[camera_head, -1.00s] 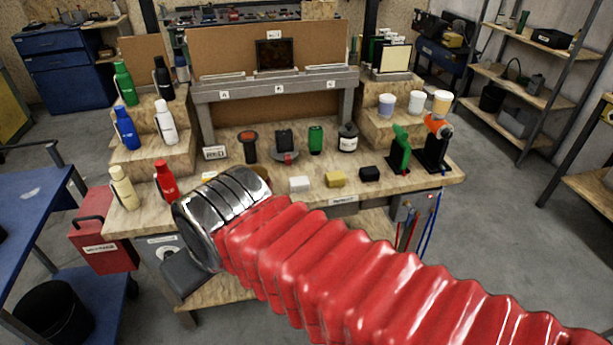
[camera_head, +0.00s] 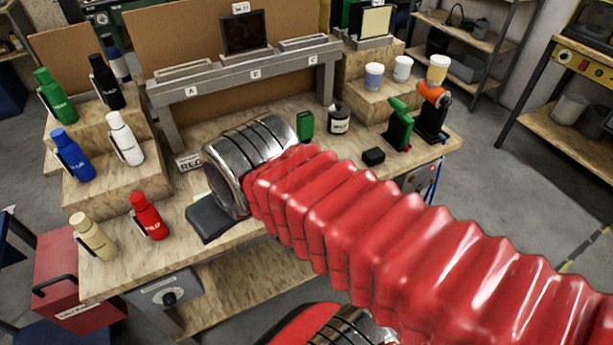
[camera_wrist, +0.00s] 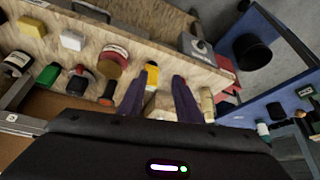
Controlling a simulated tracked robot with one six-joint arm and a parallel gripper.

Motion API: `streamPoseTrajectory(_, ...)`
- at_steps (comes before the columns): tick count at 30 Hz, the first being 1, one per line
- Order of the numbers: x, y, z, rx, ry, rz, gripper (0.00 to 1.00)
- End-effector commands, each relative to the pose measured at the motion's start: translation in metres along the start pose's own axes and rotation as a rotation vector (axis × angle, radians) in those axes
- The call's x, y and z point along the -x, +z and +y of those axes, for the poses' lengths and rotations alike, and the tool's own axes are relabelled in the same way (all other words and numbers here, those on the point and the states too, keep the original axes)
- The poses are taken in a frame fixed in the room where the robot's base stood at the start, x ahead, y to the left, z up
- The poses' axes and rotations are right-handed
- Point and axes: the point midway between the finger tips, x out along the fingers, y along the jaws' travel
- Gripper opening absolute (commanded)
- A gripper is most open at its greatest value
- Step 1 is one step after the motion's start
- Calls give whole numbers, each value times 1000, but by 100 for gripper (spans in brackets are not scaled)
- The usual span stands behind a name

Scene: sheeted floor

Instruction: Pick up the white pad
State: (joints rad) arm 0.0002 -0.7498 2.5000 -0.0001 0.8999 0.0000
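The white pad (camera_wrist: 72,40) is a small pale block lying on the wooden bench top, at the upper left of the wrist view. In the head view my arm hides it. My gripper (camera_wrist: 158,93) shows two dark purple fingers spread apart in the wrist view, with no pad between them. The pad is off to the left of the fingers and apart from them. In the head view the chrome wrist and red sleeve cover the middle of the bench, and the fingertips cannot be made out.
A yellow pad (camera_wrist: 31,27) lies beside the white one, and a black pad (camera_head: 373,157) lies farther right. A red bottle (camera_head: 147,216) and a cream bottle (camera_head: 93,236) stand at the bench's left front. A green device (camera_head: 398,125) stands at the right.

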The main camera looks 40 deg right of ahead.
Motion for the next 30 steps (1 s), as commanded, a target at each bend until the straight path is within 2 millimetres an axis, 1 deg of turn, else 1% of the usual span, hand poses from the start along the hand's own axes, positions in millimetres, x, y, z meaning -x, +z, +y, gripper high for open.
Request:
streamPoseTrajectory(12,0,0,0,0,0,0,32)
streamPoseTrajectory(16,0,-1,2,-2,2,-1,41)
streamPoseTrajectory(19,-3,-5,7,-11,7,-7,48)
streamPoseTrajectory(20,-4,-6,10,-16,9,-11,50)
streamPoseTrajectory(26,-17,-21,49,-53,33,-35,64)
streamPoseTrajectory(27,-20,-24,58,-63,38,-41,67)
streamPoseTrajectory(28,-23,-26,65,-71,42,-46,69)
streamPoseTrajectory(30,-29,-31,82,-89,51,-54,69)
